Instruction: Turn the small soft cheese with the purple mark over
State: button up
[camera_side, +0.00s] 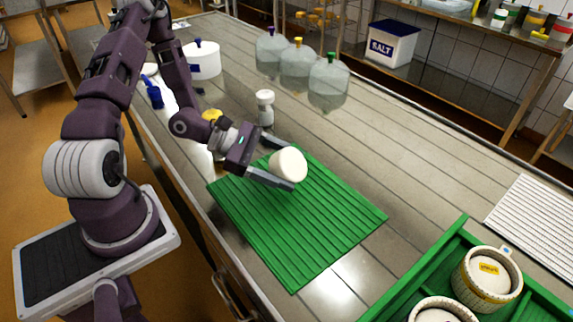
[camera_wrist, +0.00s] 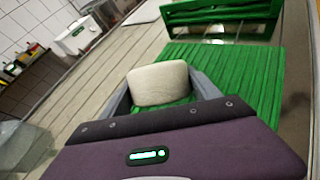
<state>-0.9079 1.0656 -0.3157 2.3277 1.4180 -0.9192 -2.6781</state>
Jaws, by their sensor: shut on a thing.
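A small white cheese (camera_side: 288,165) is held between the fingers of my gripper (camera_side: 280,166). It is tilted, with a round face turned toward the right and front in the side view. The cheese (camera_wrist: 158,84) also fills the space between the fingers of my gripper (camera_wrist: 160,92) in the wrist view. No purple mark shows on the sides I can see. The cheese is over the back part of a ribbed green mat (camera_side: 300,225); I cannot tell whether it touches the mat.
A green crate (camera_side: 452,240) with cheeses in moulds, one with a yellow label (camera_side: 489,267), stands at the front right. Clear jugs (camera_side: 328,82) and a small white-topped container (camera_side: 265,108) stand behind the mat. A white ribbed mat (camera_side: 535,222) lies at right. The green mat's front is bare.

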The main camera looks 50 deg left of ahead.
jog(key=shift+n, duration=1.1)
jog(key=shift+f, duration=0.1)
jog(key=shift+f, duration=1.6)
jog(key=o, duration=1.1)
jog(key=shift+s, duration=0.1)
